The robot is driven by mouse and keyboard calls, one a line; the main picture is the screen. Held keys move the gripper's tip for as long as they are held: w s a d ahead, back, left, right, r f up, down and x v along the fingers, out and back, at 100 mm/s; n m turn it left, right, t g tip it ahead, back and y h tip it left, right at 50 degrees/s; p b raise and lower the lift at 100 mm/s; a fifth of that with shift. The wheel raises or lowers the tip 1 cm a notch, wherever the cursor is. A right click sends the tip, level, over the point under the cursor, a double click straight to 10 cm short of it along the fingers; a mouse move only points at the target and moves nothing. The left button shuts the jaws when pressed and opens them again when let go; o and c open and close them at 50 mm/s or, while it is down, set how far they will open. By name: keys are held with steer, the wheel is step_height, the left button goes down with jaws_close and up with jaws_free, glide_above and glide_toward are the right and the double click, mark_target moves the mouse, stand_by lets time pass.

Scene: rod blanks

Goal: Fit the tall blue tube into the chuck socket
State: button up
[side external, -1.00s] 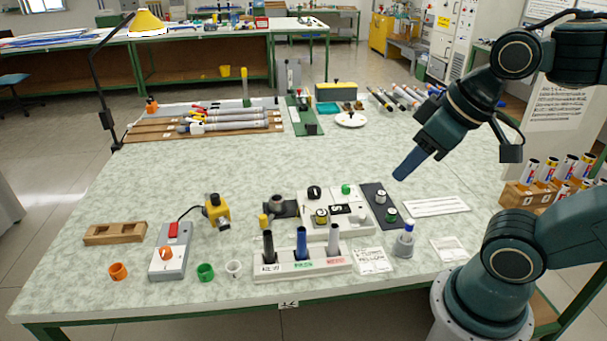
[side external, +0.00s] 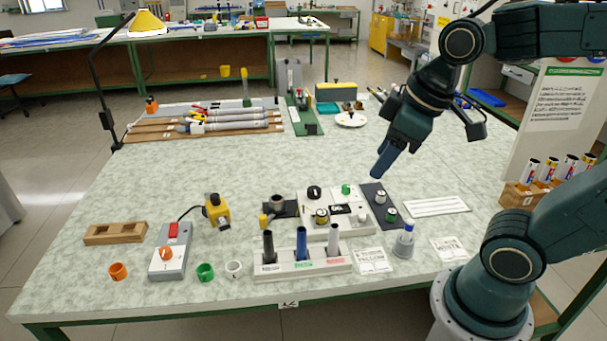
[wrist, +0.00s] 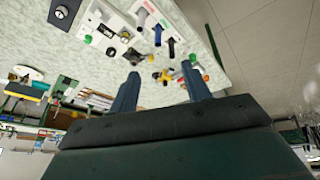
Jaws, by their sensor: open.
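The tall blue tube (side external: 301,242) stands upright in the middle slot of a white rack (side external: 325,267), between a black tube (side external: 268,246) and a pale grey tube (side external: 334,239). Behind the rack, a dark block with a round grey mouth (side external: 277,202) sits on a black plate and looks like the chuck socket. My gripper (side external: 377,174) hangs in the air behind and to the right of the rack, well above the table. In the wrist view its two fingers (wrist: 160,70) are spread with nothing between them. The rack shows small beyond the fingertips there.
A control panel (side external: 317,229) with knobs stands behind the rack. A yellow clamp-like device (side external: 216,212) and a grey switch box (side external: 170,258) are to the left. A blue-capped bottle (side external: 404,242) stands to the rack's right.

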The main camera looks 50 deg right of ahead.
steer(key=w+f+n+g, duration=0.2)
steer(key=w+f+n, duration=0.35)
steer(key=w, duration=0.45)
steer(key=n+g+y, duration=0.1)
steer(key=n+g, duration=0.1)
steer(key=n, duration=0.5)
glide_above(302, 229)
steer(key=d, duration=0.1)
step_height(302, 229, down, 10)
steer(key=shift+d+r, duration=0.15)
steer(key=shift+r, duration=0.05)
steer(key=shift+f, duration=0.1)
steer(key=shift+a+f, duration=0.15)
steer(key=shift+f, duration=1.25)
steer(key=shift+a+f, duration=0.2)
steer(key=shift+f, duration=1.15)
steer(key=shift+a+f, duration=0.15)
steer(key=shift+f, duration=1.25)
steer(key=shift+f, duration=0.15)
steer(key=shift+a+f, duration=0.2)
steer(key=shift+f, duration=1.05)
steer(key=shift+a+f, duration=0.15)
steer(key=shift+f, duration=1.05)
